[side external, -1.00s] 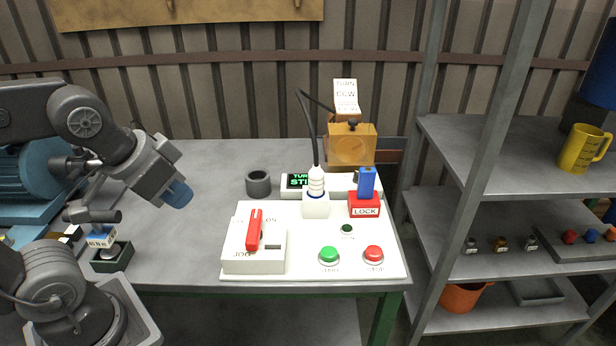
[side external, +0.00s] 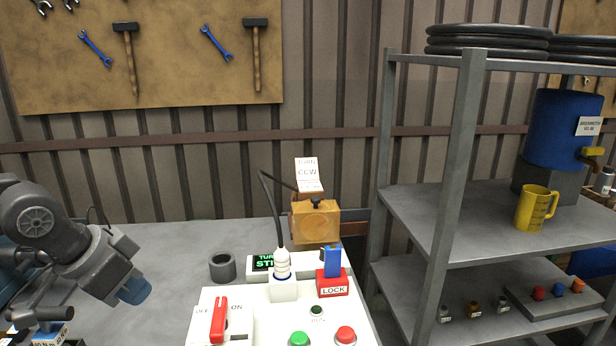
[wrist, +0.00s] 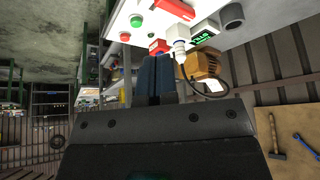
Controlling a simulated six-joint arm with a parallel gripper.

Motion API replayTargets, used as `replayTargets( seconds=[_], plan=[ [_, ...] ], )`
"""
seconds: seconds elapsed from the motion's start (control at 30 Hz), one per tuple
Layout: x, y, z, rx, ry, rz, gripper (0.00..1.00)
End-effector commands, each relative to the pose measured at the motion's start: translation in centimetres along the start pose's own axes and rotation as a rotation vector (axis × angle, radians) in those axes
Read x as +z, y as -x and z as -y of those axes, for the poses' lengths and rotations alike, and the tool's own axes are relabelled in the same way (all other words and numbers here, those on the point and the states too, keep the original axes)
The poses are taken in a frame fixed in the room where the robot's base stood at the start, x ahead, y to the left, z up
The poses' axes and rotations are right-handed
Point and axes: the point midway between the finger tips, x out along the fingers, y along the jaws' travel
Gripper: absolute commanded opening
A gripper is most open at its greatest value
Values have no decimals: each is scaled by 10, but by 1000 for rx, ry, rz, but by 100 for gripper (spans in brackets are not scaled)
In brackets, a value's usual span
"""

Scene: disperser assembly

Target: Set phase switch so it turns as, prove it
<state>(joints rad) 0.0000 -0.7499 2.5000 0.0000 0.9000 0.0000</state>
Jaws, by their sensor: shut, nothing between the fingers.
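My gripper (side external: 135,291) is shut and empty, in the air left of the white control panel (side external: 203,336). Its dark blue fingers (wrist: 157,78) are together in the wrist view. The panel has a red lever (side external: 218,320) between OFF and ON marks, a green button (side external: 299,339) and a red button (side external: 345,336). A white plug (side external: 283,265) with a black cable stands upright in its socket. A blue piece (side external: 333,262) stands in the red LOCK block (side external: 332,285). A display (side external: 264,263) shows green text, partly hidden. A tag (side external: 308,174) reads TURN CCW. I cannot tell which part is the phase switch.
An orange-yellow box (side external: 316,224) stands behind the panel, below the tag. A dark grey ring (side external: 222,266) sits on the bench left of the display. Metal shelves (side external: 430,215) with a yellow jug (side external: 535,208) stand at right. The bench's back left is clear.

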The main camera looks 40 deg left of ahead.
Motion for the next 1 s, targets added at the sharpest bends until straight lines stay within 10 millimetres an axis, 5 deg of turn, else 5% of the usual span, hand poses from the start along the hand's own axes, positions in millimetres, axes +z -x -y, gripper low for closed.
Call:
replayTargets(
  seconds=[0.37,0.57,0.77,1.0],
  plan=[
    [0,0,0,0,0,0,0],
    [-17,2,0,3,-10,6,18],
    [-93,0,0,23,-60,32,37],
    [-198,-36,6,55,-138,59,56]
  ],
)
